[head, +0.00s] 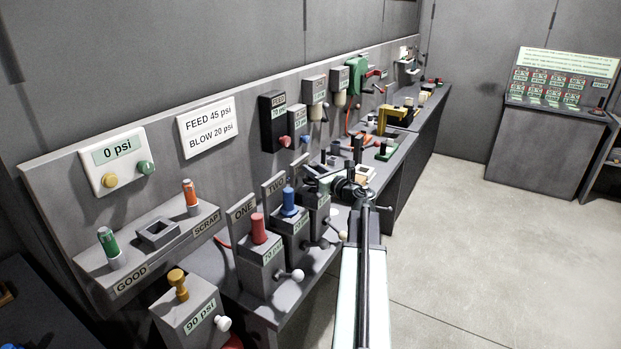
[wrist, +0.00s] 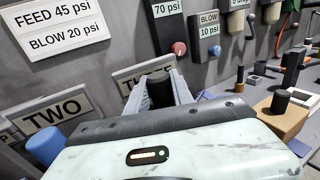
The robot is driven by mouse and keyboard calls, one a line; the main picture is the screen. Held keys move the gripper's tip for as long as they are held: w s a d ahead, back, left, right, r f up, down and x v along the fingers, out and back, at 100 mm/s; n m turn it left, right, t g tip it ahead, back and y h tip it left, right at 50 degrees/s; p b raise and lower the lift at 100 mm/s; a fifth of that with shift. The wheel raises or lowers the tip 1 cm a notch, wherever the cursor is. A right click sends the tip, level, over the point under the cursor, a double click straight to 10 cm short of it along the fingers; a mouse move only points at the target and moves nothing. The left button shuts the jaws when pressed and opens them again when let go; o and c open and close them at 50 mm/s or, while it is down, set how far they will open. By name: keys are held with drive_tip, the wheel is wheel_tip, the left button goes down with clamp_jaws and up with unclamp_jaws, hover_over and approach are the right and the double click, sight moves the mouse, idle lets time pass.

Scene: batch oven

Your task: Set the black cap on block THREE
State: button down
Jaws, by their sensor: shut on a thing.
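In the wrist view, my gripper (wrist: 160,86) is shut on the black cap (wrist: 159,92), a dark cylinder between its two grey fingers. The cap stands in front of the sign of block THREE (wrist: 129,76), whose lettering is partly covered. In the head view, block THREE (head: 319,207) is the farthest of three grey blocks in a row, partly behind my arm. My gripper (head: 322,178) is over or close to it there. The black cap cannot be made out clearly in that view. I cannot tell whether the cap touches the block.
Block ONE (head: 262,266) bears a red cap and block TWO (head: 291,234) a blue one, close beside. A 90 psi block (head: 190,316) with a yellow cap stands nearer. The GOOD and SCRAP shelf (head: 150,262) holds green and orange pieces. Open floor lies right.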

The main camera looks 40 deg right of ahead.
wheel_tip(320, 180, down, 4)
drive_tip(key=b, duration=0.3)
drive_tip(key=shift+b, duration=0.35)
drive_tip(key=shift+r, duration=0.25)
drive_tip(key=shift+f, duration=0.15)
drive_tip(key=c, duration=1.1)
unclamp_jaws()
drive_tip(key=shift+r+p, duration=0.3)
drive_tip(key=shift+p, duration=0.05)
drive_tip(key=s+a, duration=0.1)
drive_tip(key=s, duration=1.1)
drive_tip(key=shift+a+f, duration=0.15)
drive_tip(key=shift+a, duration=0.2)
